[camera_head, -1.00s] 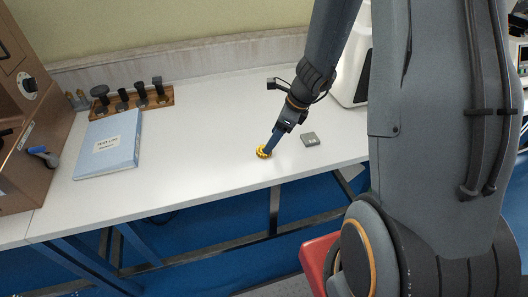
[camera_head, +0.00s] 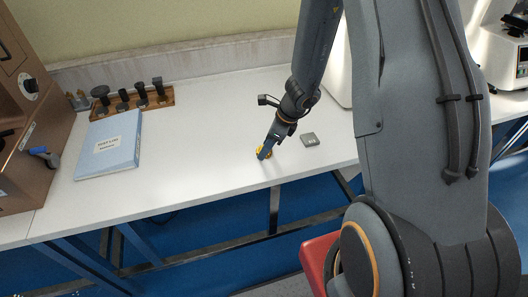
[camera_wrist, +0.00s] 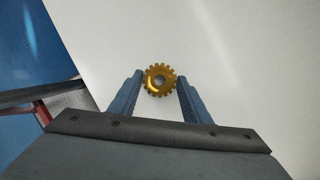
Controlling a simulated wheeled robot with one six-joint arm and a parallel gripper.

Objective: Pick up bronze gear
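The bronze gear (camera_wrist: 159,80) is a small gold-coloured toothed ring with a hole in its centre. In the wrist view it sits between the tips of my gripper (camera_wrist: 160,88), with one blue finger on each side. The fingers are spread, and the gear's teeth come close to both; I cannot tell whether they touch. In the head view the gear (camera_head: 263,153) is on the white table near its front edge, partly hidden by my gripper (camera_head: 267,150), which reaches down to it.
A small grey square block (camera_head: 309,140) lies right of the gear. A light blue binder (camera_head: 108,146) lies at left, before a wooden rack (camera_head: 134,100) of dark parts. A brown machine (camera_head: 28,120) stands far left. The table's front edge is close to the gear.

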